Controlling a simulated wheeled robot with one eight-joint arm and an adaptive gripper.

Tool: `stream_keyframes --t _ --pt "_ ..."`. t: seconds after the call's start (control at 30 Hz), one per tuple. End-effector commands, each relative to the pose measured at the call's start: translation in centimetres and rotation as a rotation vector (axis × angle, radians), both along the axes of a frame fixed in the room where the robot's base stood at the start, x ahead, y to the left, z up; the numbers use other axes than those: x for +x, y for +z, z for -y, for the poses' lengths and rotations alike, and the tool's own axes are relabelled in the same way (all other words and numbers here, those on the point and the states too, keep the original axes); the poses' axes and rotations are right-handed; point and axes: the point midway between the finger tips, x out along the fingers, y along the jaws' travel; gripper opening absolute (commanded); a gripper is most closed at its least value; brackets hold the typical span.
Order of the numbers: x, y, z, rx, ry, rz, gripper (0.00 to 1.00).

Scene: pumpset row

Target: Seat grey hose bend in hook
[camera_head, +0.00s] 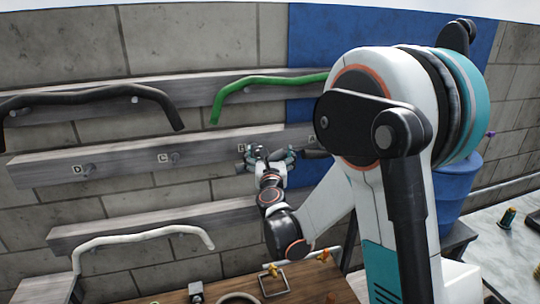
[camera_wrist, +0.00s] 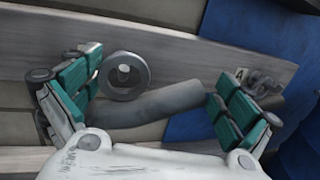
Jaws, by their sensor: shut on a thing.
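The grey hose bend (camera_wrist: 160,104) lies between the teal-padded fingers of my gripper (camera_wrist: 155,98) in the wrist view. It crosses from the left finger to the right finger, in front of the plank. A round grey ring (camera_wrist: 124,75) with a pale centre shows just above it; I cannot tell whether this is the hose's open end or a hook's end. In the head view my gripper (camera_head: 271,157) is at the middle plank near label B, with a dark grey piece (camera_head: 314,154) showing at its right. Whether the bend rests in a hook is hidden.
Hook C (camera_head: 174,158) and hook D (camera_head: 88,169) on the middle plank are empty. Hook A (camera_wrist: 262,83) is at the right in the wrist view. Black (camera_head: 95,94), green (camera_head: 265,82) and white (camera_head: 140,237) hoses hang on the planks above and below. A blue barrel (camera_head: 458,190) stands right.

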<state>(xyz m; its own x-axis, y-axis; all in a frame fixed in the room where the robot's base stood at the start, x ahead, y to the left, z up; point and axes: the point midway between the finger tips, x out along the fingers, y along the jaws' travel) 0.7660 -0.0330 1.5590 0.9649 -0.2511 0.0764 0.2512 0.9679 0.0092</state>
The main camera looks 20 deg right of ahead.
Motion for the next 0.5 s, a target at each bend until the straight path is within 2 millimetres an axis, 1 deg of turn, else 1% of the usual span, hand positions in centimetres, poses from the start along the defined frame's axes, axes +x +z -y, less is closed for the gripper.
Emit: stream_keyframes --t 0.5 --pt "1.7 0.0 0.0 0.0 0.0 0.0 0.68"
